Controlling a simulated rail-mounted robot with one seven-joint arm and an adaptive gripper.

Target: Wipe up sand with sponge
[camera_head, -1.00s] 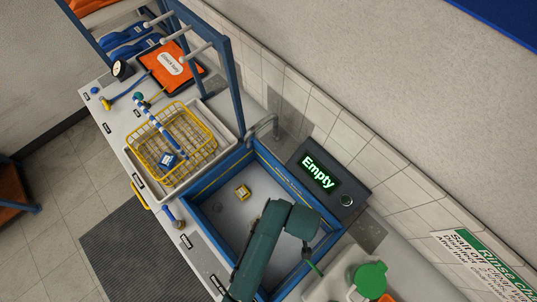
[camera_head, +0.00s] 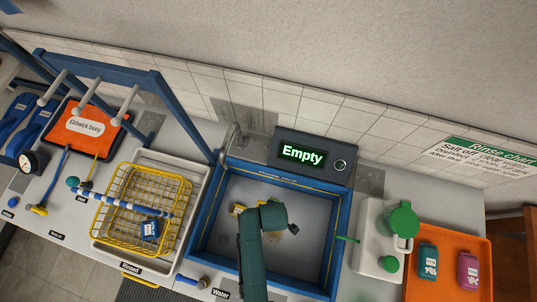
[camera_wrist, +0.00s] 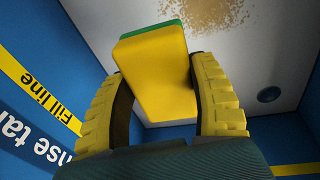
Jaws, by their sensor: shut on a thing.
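My gripper (camera_wrist: 158,78) is shut on a yellow sponge (camera_wrist: 155,62) with a green layer, its ridged yellow fingers on both sides of it. The sand (camera_wrist: 203,14) is a tan speckled patch on the pale tank floor, beyond the sponge in the wrist view. The sponge looks raised off the floor, but I cannot tell the gap. A small yellow item (camera_head: 238,209) shows left of my wrist.
The tank's blue walls surround the arm. A display reading "Empty" (camera_head: 302,153) and a faucet (camera_head: 232,135) stand behind it. A yellow wire basket (camera_head: 122,238) is left; a white container with green caps (camera_head: 376,222) and an orange tray (camera_head: 447,287) are right. A dark drain (camera_wrist: 268,94) shows.

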